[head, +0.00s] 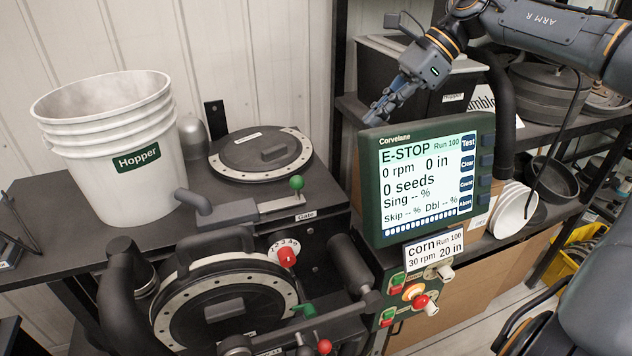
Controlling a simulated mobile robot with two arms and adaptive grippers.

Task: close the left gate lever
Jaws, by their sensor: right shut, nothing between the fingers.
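A gate lever with a green ball knob (297,183) stands upright on a grey slide bar at the back of the seed meter bench. A "Gate" label (305,216) sits just below it. Whether this is the left gate lever I cannot tell. Lower down, at the front, are a green handle (303,310) and a red ball knob (324,346), partly cut off by the bottom edge. My right gripper (376,116) is shut and empty, above the top left of the display, to the upper right of the green knob and apart from it. My left gripper does not show.
A white Hopper bucket (105,150) stands on the left. The green-cased display (425,180) reads E-STOP, 0 rpm; a button box (415,292) sits below it. A round disc (225,308) is at the front. Shelves with pots (548,95) stand at right.

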